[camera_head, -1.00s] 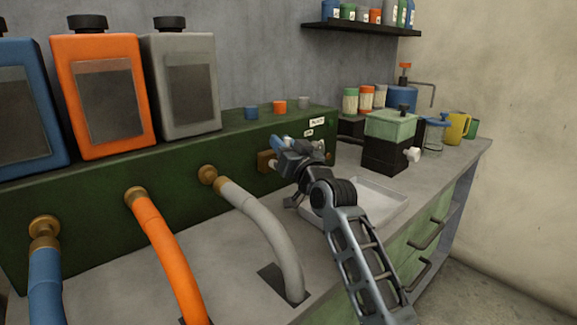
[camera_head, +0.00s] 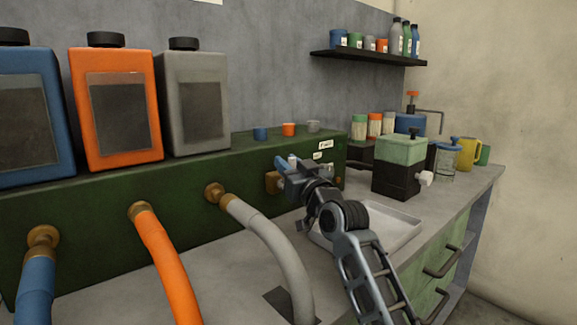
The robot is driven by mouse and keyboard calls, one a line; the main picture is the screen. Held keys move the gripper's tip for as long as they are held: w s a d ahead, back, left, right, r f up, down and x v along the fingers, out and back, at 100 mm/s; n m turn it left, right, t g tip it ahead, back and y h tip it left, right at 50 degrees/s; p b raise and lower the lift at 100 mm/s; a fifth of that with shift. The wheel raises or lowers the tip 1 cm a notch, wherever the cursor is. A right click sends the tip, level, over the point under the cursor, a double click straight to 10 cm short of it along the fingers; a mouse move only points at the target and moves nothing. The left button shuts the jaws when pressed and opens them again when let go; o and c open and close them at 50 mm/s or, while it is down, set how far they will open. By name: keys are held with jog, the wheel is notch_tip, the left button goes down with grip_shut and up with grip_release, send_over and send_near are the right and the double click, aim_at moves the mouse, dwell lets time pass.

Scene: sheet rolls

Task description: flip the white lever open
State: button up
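My gripper (camera_head: 290,168) is at the front face of the long green housing (camera_head: 105,215), beside a brass block (camera_head: 272,182). Its fingers point left and away from me, and light blue surfaces show at its tip. A small pale piece shows between or beside the fingers; I cannot tell whether it is the white lever or part of the gripper. No white lever can be clearly made out on the housing, as my gripper covers part of that face. Whether the fingers are open, shut or touching anything is too small to tell.
Blue (camera_head: 30,120), orange (camera_head: 112,110) and grey (camera_head: 198,105) canisters stand on the housing. Blue, orange and grey hoses (camera_head: 275,245) run from it. A pale tray (camera_head: 395,243) lies under my arm. A green-and-black box (camera_head: 398,165) with a white knob (camera_head: 426,178) stands to the right.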

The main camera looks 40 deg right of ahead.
jog(key=o, duration=0.3)
jog(key=v, duration=0.7)
jog(key=shift+s+a+f, duration=0.1)
jog(key=shift+s, duration=0.3)
dwell(0.3)
